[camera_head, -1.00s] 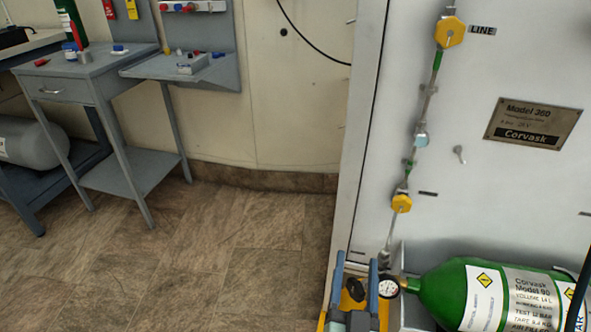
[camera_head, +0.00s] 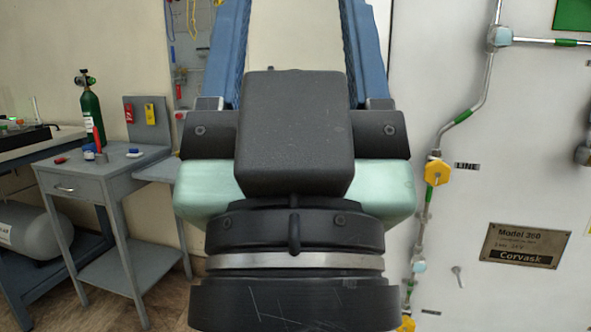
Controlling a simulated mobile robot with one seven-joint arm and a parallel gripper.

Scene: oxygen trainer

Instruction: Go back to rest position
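My gripper (camera_head: 295,35) fills the middle of the head view, raised and pointing up and away. Its two blue fingers are wide apart, and only wall shows between them. The fingertips run past the top edge of the picture. The dark gripper body and wrist hide the middle of the scene behind them.
The trainer panel (camera_head: 480,200) stands close on the right, with pipes and a yellow LINE valve (camera_head: 437,172). A grey side table (camera_head: 105,178) with small items stands at left, near a small green cylinder (camera_head: 91,112). A grey tank (camera_head: 32,235) lies on a low shelf.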

